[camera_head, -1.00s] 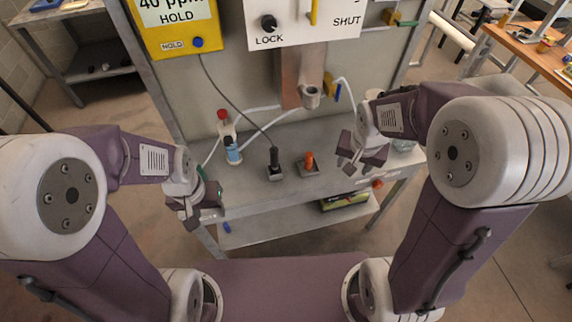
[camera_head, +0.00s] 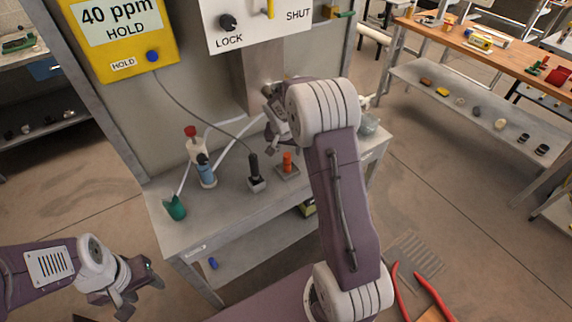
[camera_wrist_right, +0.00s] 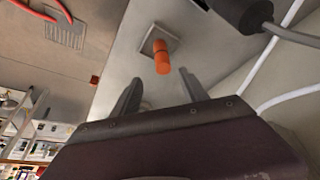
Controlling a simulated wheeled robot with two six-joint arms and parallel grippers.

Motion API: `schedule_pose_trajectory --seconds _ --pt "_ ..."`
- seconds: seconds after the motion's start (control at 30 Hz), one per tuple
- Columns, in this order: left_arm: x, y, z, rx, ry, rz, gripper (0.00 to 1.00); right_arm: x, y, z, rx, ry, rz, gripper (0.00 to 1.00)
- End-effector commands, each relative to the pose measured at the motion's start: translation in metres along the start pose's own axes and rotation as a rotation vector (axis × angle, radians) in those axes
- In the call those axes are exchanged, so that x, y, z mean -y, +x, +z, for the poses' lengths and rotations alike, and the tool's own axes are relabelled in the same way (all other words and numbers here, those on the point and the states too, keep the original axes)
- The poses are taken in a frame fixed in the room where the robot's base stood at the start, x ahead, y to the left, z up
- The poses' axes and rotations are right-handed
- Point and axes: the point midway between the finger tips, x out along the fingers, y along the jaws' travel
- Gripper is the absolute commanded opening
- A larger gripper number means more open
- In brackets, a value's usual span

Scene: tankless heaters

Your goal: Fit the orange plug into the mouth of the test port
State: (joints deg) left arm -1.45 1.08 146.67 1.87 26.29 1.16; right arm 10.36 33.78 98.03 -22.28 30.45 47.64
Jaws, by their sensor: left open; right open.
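The orange plug (camera_head: 287,161) stands upright on a small square base (camera_head: 285,173) on the grey bench. It also shows in the right wrist view (camera_wrist_right: 162,57), just beyond the open fingers. My right gripper (camera_head: 274,140) is open and empty, above and slightly left of the plug in the head view. Its two fingers show in the right wrist view (camera_wrist_right: 161,92), one to either side of the line to the plug, not touching it. The test port is not visible now; my right arm covers that area. My left gripper (camera_head: 142,287) is open and empty, off the bench at the lower left.
A black probe (camera_head: 255,175) with a cable stands left of the plug. White tubing runs behind. The bench front (camera_head: 235,220) is clear.

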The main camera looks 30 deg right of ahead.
Motion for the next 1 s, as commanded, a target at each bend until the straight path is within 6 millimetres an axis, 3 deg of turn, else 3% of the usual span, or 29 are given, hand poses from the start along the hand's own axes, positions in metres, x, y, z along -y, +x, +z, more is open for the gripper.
schedule_pose_trajectory --seconds 0.1,0.27,0.53,0.77,0.8,0.97,1.0 --pt "0.000 -0.002 0.000 0.000 0.000 0.000 0.48 0.000 0.014 0.000 0.000 0.000 0.001 0.52" --pt "0.000 -0.002 0.000 0.000 0.000 0.000 0.48 0.001 0.020 0.000 0.000 0.000 0.000 0.52" --pt "0.000 -0.008 -0.001 0.000 0.000 0.000 0.48 0.004 0.064 0.001 0.001 -0.001 0.001 0.52" --pt "0.000 -0.007 -0.001 0.000 0.000 0.000 0.48 0.004 0.068 0.001 -0.001 0.000 -0.001 0.52" --pt "0.000 -0.007 -0.001 0.000 0.000 0.000 0.48 0.004 0.068 0.001 -0.001 0.000 -0.001 0.49" --pt "0.000 -0.007 -0.001 0.000 0.000 0.000 0.48 0.004 0.068 0.001 -0.001 0.000 -0.001 0.04" --pt "0.000 -0.007 -0.001 0.000 0.000 0.000 0.48 0.004 0.068 0.001 -0.001 0.000 -0.001 0.00"
